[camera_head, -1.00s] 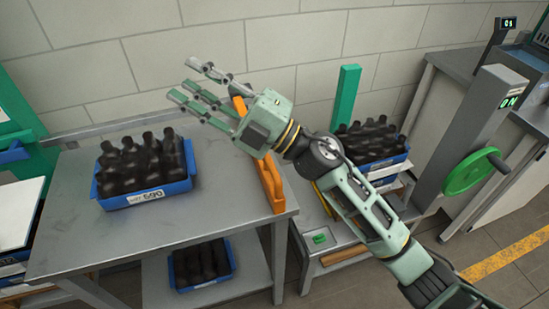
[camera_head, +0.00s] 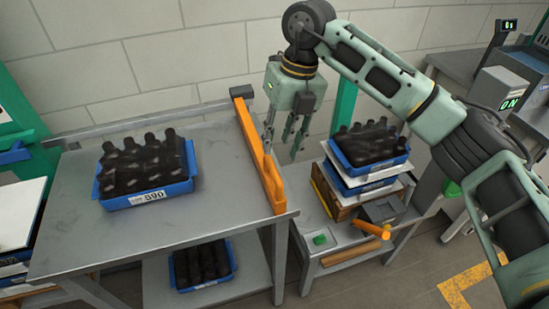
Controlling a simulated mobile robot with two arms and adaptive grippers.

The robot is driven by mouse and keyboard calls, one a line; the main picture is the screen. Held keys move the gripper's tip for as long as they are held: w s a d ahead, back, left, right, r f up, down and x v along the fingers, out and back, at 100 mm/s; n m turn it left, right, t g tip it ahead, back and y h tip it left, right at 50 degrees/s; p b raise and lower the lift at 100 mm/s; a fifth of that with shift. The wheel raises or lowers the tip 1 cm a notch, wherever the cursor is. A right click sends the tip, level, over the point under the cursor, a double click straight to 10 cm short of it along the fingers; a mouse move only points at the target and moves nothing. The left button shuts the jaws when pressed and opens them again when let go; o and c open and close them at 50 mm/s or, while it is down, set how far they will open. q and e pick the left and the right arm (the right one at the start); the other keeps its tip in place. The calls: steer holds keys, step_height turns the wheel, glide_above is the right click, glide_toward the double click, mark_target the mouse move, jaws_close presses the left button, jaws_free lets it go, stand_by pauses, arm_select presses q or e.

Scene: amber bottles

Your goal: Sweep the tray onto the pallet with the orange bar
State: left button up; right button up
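A blue tray (camera_head: 150,199) full of dark bottles (camera_head: 140,160) stands on the grey metal table (camera_head: 80,235), left of the orange bar (camera_head: 262,162). The orange bar lies along the table's right edge. The pallet (camera_head: 341,201) is to the right of the table, with stacked blue trays (camera_head: 366,178) of bottles and white sheets on it. My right gripper (camera_head: 287,152) points down just right of the bar, its fingers spread and nothing between them. I cannot tell whether it touches the bar. My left gripper is out of view.
Another blue tray (camera_head: 203,283) of bottles sits on the table's lower shelf. A green post (camera_head: 345,105) stands behind the stack. An orange handle (camera_head: 371,230) sticks out in front of the stack. The tabletop between tray and bar is clear.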

mark_target(273, 165)
steer(key=shift+s+a+f+p, duration=0.1)
steer(key=shift+a+f+p, duration=0.15)
steer(key=shift+f, duration=0.75)
steer(key=shift+s+a+f+p, duration=0.1)
steer(key=shift+a+f+p, duration=0.1)
steer(key=shift+f, duration=0.8)
steer(key=shift+a+f+p, duration=0.2)
steer(key=shift+f+p, duration=0.05)
steer(key=shift+f, duration=0.75)
steer(key=shift+c, duration=0.3)
jaws_close()
